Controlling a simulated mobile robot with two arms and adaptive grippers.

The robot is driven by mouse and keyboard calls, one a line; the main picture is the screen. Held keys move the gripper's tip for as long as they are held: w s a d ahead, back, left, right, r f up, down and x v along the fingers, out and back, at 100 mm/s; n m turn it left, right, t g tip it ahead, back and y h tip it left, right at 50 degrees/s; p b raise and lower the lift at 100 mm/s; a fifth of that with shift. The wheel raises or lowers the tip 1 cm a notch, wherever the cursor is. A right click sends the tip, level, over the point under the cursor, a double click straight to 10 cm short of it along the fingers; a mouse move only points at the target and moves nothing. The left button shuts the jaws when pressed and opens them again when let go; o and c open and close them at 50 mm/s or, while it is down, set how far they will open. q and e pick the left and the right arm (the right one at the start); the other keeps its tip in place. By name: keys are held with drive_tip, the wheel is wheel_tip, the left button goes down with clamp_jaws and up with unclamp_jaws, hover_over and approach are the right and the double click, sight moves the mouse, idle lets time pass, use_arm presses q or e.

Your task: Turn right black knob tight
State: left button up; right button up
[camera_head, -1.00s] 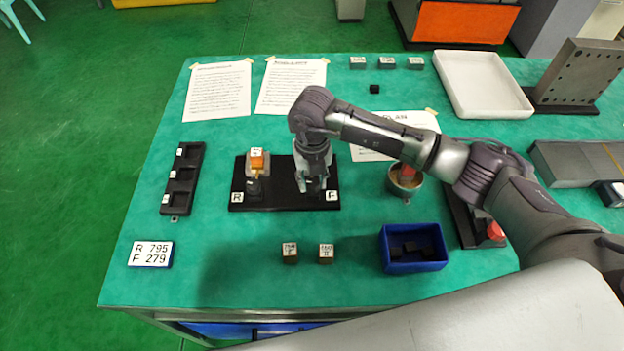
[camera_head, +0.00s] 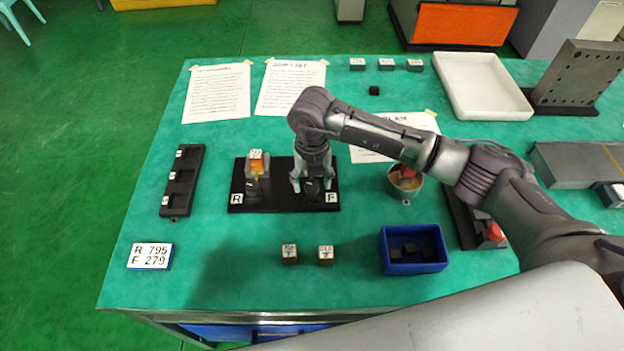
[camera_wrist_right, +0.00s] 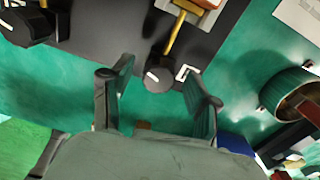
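The right black knob (camera_head: 312,187) sits on the black base plate (camera_head: 284,205) beside the F label. In the right wrist view this knob (camera_wrist_right: 157,79) has a white mark on its face and lies between my fingers, with visible gaps on both sides. My right gripper (camera_head: 313,183) points down over the knob with its fingers apart; it also shows in the right wrist view (camera_wrist_right: 158,84). The left black knob (camera_head: 253,190) stands beside the R label, below an orange and white part (camera_head: 258,166). My left gripper is not in view.
A round cup (camera_head: 404,184) stands right of the plate, and a blue bin (camera_head: 413,266) with dark pieces is in front of it. Two small labelled blocks (camera_head: 290,253) lie in front of the plate. A black rack (camera_head: 182,181) lies to the left.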

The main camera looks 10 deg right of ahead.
sight(312, 184)
drive_tip(key=shift+r, duration=0.15)
wheel_tip(312, 184, up, 12)
idle(0.5)
drive_tip(key=shift+s+f, duration=0.1)
drive_tip(key=shift+f, duration=0.15)
